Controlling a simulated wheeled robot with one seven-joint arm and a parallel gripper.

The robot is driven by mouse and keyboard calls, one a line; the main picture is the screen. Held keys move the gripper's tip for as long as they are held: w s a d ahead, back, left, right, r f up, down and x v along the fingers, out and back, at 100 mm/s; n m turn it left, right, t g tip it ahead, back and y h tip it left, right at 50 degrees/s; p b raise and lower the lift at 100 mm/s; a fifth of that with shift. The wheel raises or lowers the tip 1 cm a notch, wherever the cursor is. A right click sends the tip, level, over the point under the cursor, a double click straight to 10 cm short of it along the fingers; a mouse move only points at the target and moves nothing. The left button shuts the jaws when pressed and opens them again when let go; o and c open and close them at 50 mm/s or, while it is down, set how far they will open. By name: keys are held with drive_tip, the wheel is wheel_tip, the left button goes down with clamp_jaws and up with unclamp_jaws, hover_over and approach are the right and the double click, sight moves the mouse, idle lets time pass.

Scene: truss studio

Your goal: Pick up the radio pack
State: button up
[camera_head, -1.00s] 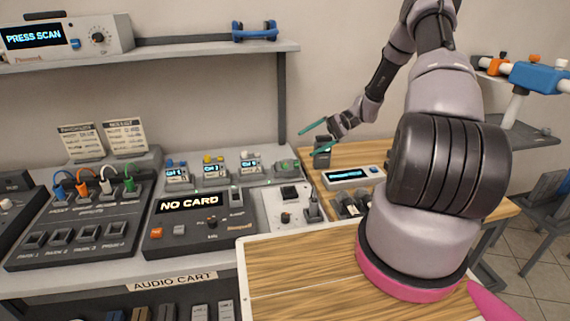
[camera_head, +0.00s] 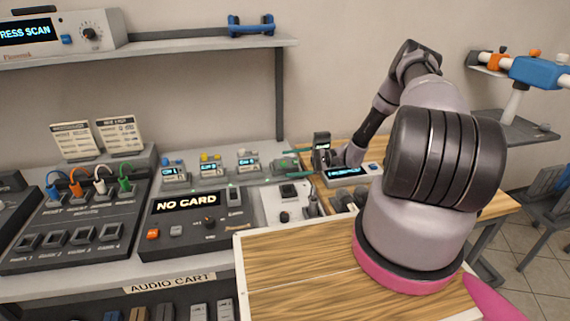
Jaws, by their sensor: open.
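Which one the task means, I cannot tell. My gripper (camera_head: 289,164) is at the right end of this row, its teal fingers open and pointing left. It appears empty. The fingers partly cover the rack's right end, and contact there is unclear.
A black card unit reading "NO CARD" (camera_head: 190,215) stands in front of the rack. A patch panel with coloured cables (camera_head: 85,210) is at left. The overhead shelf (camera_head: 150,50) and its post (camera_head: 280,95) stand behind. A wooden board (camera_head: 300,265) in front is clear.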

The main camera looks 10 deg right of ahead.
sight(276, 164)
drive_tip(key=shift+w+a+r, duration=0.1)
drive_tip(key=shift+a+r, duration=0.05)
drive_tip(key=shift+a, duration=2.3)
clamp_jaws()
